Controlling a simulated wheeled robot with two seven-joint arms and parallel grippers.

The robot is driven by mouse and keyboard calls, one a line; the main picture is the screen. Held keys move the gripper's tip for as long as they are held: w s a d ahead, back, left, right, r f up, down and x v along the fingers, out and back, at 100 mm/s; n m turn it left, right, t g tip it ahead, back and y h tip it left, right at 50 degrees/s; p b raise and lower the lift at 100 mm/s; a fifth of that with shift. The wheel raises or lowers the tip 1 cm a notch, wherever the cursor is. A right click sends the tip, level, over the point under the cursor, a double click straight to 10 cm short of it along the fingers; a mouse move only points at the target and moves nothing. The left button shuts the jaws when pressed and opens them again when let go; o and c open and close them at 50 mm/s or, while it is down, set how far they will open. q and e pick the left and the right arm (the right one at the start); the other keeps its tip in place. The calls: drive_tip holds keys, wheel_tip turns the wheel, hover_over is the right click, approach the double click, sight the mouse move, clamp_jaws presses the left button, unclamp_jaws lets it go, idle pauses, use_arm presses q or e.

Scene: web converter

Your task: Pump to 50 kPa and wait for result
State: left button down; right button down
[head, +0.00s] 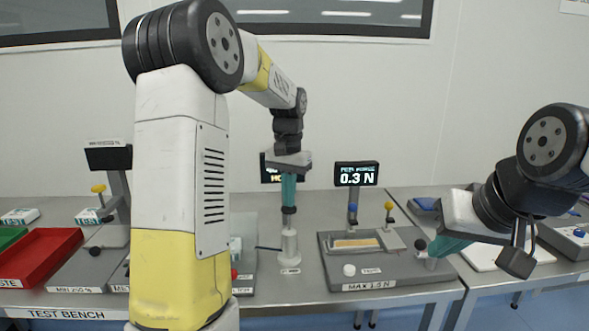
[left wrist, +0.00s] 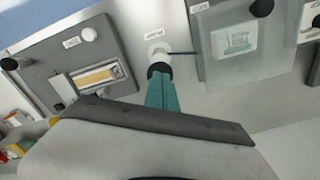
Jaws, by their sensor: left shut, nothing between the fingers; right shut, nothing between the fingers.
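The hand pump (head: 289,247) is a white cylinder with a black top, standing on the bench in the head view. It also shows in the left wrist view (left wrist: 157,52). My left gripper (head: 288,203) points straight down with shut teal fingers, its tips at the pump's black top (left wrist: 159,70); I cannot tell how hard they touch. A thin dark hose (left wrist: 182,52) links the pump to a tester with a clear chamber (left wrist: 243,42). My right gripper (head: 440,247) is shut and empty.
The peel tester (head: 385,277) stands right of the pump, with its display (head: 356,174) reading 0.3 N. A red tray (head: 38,258) lies at the left. My left arm hides much of the bench left of the pump.

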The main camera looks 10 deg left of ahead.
use_arm(q)
drive_tip(key=shift+f, duration=1.85)
drive_tip(key=shift+r, duration=2.45)
wheel_tip(320, 180, up, 6)
